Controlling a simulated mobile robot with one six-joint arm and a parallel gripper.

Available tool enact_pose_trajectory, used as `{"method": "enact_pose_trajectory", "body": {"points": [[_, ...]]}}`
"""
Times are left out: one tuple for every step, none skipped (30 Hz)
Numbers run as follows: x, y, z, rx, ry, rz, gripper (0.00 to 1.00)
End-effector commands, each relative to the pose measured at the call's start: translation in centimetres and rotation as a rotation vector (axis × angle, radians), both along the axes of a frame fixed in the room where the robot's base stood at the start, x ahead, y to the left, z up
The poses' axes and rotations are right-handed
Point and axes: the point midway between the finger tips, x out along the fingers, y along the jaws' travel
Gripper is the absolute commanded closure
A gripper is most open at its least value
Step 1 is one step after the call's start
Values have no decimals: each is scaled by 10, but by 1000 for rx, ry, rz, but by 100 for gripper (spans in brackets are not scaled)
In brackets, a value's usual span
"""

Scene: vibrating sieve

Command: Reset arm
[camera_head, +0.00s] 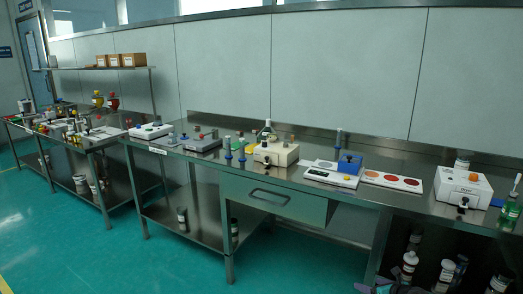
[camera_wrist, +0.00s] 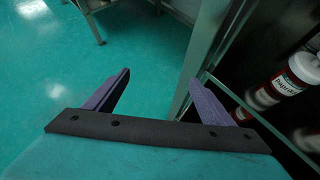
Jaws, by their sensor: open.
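My gripper (camera_wrist: 160,78) shows in the wrist view with its two purple fingers spread wide apart. Nothing is between them, only the green floor and a metal table leg behind. In the head view a small purple part of my gripper (camera_head: 372,288) shows at the bottom edge, low in front of the bench's lower right opening. The rest of my arm is hidden or outside that view.
A steel bench (camera_head: 420,168) carries a white boxy device (camera_head: 463,188), a white tray with coloured discs (camera_head: 392,180) and a blue-and-white instrument (camera_head: 335,171). A drawer (camera_head: 272,197) is shut. Bottles (camera_wrist: 285,82) stand close to my gripper's right. Open floor (camera_wrist: 50,60) lies left.

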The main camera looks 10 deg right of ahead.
Motion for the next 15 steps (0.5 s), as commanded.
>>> {"method": "enact_pose_trajectory", "body": {"points": [[1,28,-7,-5,21,44,23],[2,43,-13,-10,33,69,23],[2,61,-19,-16,47,101,23],[1,75,-25,-23,59,128,23],[0,89,-30,-30,71,156,23],[-1,108,-37,-40,85,192,23],[-3,122,-42,-49,97,222,23],[-6,135,-47,-57,108,250,23],[-9,154,-54,-71,123,292,23],[-13,167,-59,-80,133,321,23],[-16,181,-64,-91,144,354,23],[-22,198,-71,-107,158,397,23],[-26,211,-75,-119,168,431,23],[-32,224,-80,-132,178,466,23],[-39,241,-87,-148,191,513,23]]}}
